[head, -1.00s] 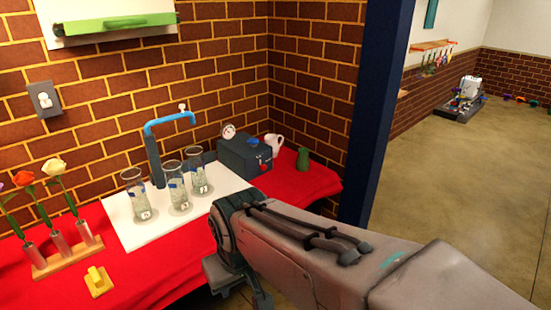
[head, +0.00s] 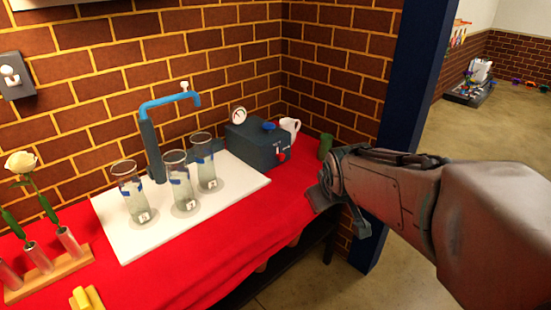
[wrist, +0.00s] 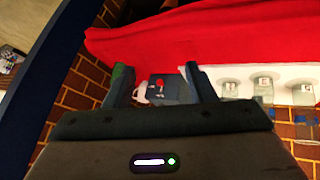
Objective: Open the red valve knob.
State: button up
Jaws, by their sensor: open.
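The red valve knob (head: 281,156) is small and sits on the front face of a dark blue-grey box (head: 255,146) at the back right of the red table. A blue knob (head: 269,126) and a round white gauge (head: 239,115) are on top of the box. In the wrist view the red knob (wrist: 159,83) shows between my fingers, some way beyond them. My gripper (wrist: 157,78) is open and empty. In the head view it is in front of the table's right part, apart from the box.
A white pitcher (head: 290,127) and a green vase (head: 325,146) stand right of the box. Glass cylinders (head: 179,185) stand on a white mat (head: 128,245) under a blue tap (head: 168,103). A dark blue post (head: 415,90) rises behind my arm.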

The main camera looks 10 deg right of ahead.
jog(key=w+d+f+n+t+b, duration=0.1)
jog(key=w+f+n+t+b, duration=0.2)
jog(key=w+f+b, duration=0.45)
jog(key=w+d+f+n+t+b, duration=0.2)
jog(key=w+n+b, duration=0.2)
jog(key=w, duration=0.6)
jog(key=n+t+y+b, duration=0.5)
jog(key=n+b, duration=0.5)
jog(key=b, duration=0.2)
send_near(282, 158)
jog(key=b+x, duration=0.1)
jog(key=x, duration=0.7)
jog(key=shift+w+f, duration=0.15)
jog(key=shift+w, duration=0.05)
jog(key=c, duration=1)
